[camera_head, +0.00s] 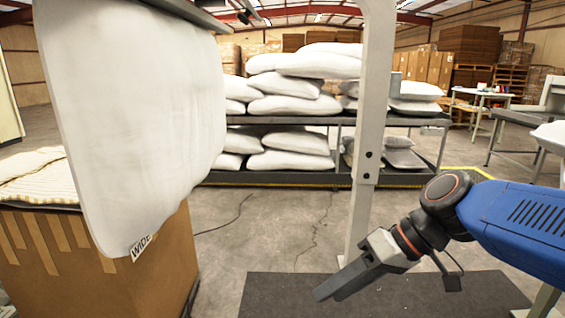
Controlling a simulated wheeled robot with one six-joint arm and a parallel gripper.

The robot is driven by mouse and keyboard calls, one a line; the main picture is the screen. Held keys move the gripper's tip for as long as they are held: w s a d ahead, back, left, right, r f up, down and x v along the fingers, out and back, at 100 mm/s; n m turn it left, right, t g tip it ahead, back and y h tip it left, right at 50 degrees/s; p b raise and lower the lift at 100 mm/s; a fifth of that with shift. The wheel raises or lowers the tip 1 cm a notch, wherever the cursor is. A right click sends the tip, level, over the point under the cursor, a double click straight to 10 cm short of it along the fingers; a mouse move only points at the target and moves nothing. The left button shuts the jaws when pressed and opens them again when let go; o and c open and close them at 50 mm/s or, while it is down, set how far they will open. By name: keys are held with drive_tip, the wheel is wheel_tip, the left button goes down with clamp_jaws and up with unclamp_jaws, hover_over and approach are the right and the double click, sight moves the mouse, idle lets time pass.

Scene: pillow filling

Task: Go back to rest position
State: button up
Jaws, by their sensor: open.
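My gripper (330,290) is at the lower right of the head view, on the end of my blue arm. It points down and to the left, over the dark floor mat. It holds nothing that I can see. The gap between its fingers is hard to make out from this side. A large white pillow (135,110) hangs at the left, with a label reading "WIDE" at its lower corner. The gripper is well apart from the pillow, to its right and lower.
A cardboard box (130,275) with striped fabric (35,175) on top stands below the pillow. A pale upright post (371,120) rises behind my gripper. A rack (290,180) with stacked white pillows (300,85) stands behind. The dark mat (280,295) is clear.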

drive_tip(key=s+d+f+m+t+h, duration=0.1)
drive_tip(key=d+f+m+t+h, duration=0.1)
drive_tip(key=d, duration=0.7)
drive_tip(key=s+d+f+m+t+h, duration=0.2)
drive_tip(key=d+f+h, duration=0.3)
drive_tip(key=d, duration=0.4)
drive_tip(key=shift+s+d+f+m+h, duration=0.3)
drive_tip(key=shift+d+m+h, duration=0.05)
drive_tip(key=shift+m+h, duration=0.4)
